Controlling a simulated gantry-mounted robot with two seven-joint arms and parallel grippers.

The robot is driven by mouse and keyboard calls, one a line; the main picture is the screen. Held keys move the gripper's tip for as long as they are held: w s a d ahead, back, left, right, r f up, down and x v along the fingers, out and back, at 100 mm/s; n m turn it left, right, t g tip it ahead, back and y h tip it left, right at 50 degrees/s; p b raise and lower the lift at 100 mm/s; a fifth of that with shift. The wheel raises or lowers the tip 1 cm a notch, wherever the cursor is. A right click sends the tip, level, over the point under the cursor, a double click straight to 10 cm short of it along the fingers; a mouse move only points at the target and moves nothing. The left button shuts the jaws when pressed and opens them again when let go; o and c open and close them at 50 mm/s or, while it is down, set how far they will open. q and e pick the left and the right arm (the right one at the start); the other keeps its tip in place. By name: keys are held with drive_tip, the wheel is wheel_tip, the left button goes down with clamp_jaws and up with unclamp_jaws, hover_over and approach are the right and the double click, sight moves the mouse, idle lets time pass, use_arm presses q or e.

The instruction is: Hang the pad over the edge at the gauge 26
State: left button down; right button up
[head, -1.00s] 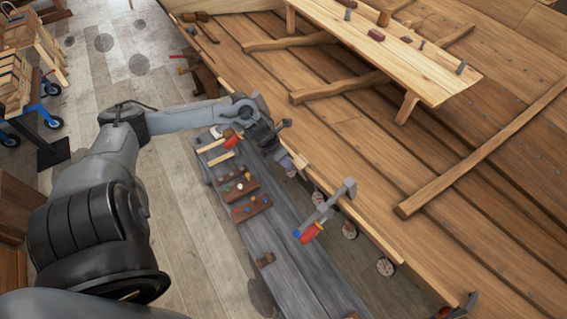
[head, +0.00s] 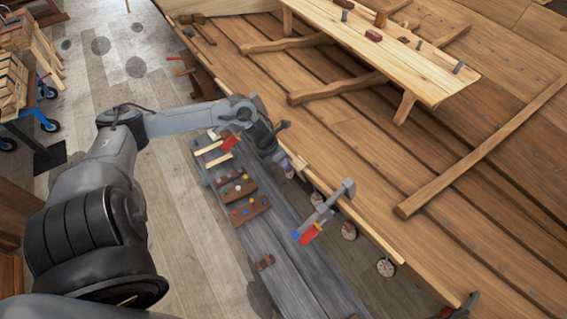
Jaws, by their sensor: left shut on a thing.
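My left gripper (head: 283,160) is at the upper edge of the hull (head: 333,196), above the far end of the row of round gauges. It is shut on the pad, which is mostly hidden by the gripper and too small here to show its shape. One round gauge (head: 317,198) hangs on the hull side just nearer than the gripper. Another gauge (head: 349,231) and a third gauge (head: 385,268) follow along the edge towards the lower right. Their numbers cannot be read. My right gripper is not in view.
A grey bench (head: 285,268) below carries wooden blocks with coloured pieces.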

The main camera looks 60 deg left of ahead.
use_arm(q)
drive_tip(key=c, duration=0.8)
unclamp_jaws()
drive_tip(key=shift+f, duration=0.1)
drive_tip(key=shift+s, duration=0.1)
drive_tip(key=shift+s+a+r, duration=0.1)
drive_tip(key=shift+a+r, duration=0.05)
drive_tip(key=shift+r, duration=0.25)
drive_tip(key=shift+p+v, duration=3.1)
drive_tip(key=shift+v, duration=1.9)
